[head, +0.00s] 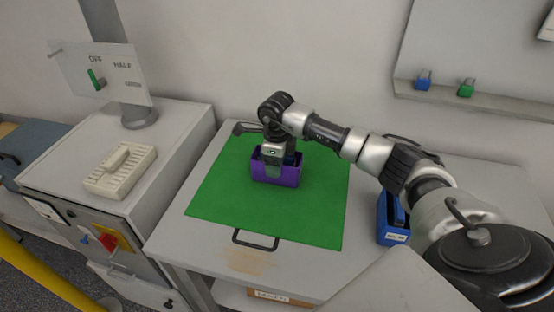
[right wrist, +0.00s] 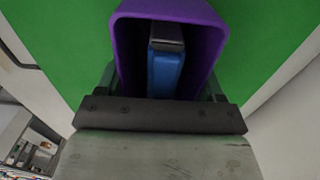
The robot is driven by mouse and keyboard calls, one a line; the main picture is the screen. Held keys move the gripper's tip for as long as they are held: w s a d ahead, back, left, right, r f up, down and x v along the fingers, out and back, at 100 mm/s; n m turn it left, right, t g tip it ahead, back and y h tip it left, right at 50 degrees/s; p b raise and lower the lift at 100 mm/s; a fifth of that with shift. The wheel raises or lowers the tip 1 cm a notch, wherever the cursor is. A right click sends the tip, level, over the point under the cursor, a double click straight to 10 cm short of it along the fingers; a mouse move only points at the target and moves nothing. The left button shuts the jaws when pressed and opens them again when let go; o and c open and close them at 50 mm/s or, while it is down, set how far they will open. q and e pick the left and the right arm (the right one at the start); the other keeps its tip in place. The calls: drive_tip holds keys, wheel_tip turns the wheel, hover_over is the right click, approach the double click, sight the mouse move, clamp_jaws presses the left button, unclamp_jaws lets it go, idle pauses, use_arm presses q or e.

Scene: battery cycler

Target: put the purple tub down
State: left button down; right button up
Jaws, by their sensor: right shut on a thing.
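The purple tub (head: 281,177) is over the green mat (head: 225,195), near its middle, and looks upright. I cannot tell whether its base touches the mat or hangs just above it. My right gripper (head: 273,160) reaches down from above and is shut on the tub's wall. In the right wrist view the purple tub (right wrist: 216,40) opens toward the camera, with a blue block with a dark top (right wrist: 165,70) inside it. The gripper's own fingers are mostly hidden there. My left gripper is not in view.
The mat, with dark handles at its ends, lies on a grey table. A blue bin (head: 393,222) stands right of the mat. At left a cabinet carries a beige slotted block (head: 120,172) and a sign panel (head: 105,72). The mat's front half is clear.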

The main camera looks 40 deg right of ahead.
drive_tip(key=shift+f, duration=0.1)
drive_tip(key=o, duration=1.1)
drive_tip(key=shift+r, duration=0.6)
wheel_tip(320, 180, up, 10)
drive_tip(key=b, duration=0.2)
drive_tip(key=shift+f+b, duration=0.15)
drive_tip(key=shift+b, duration=0.2)
drive_tip(key=shift+r, duration=0.75)
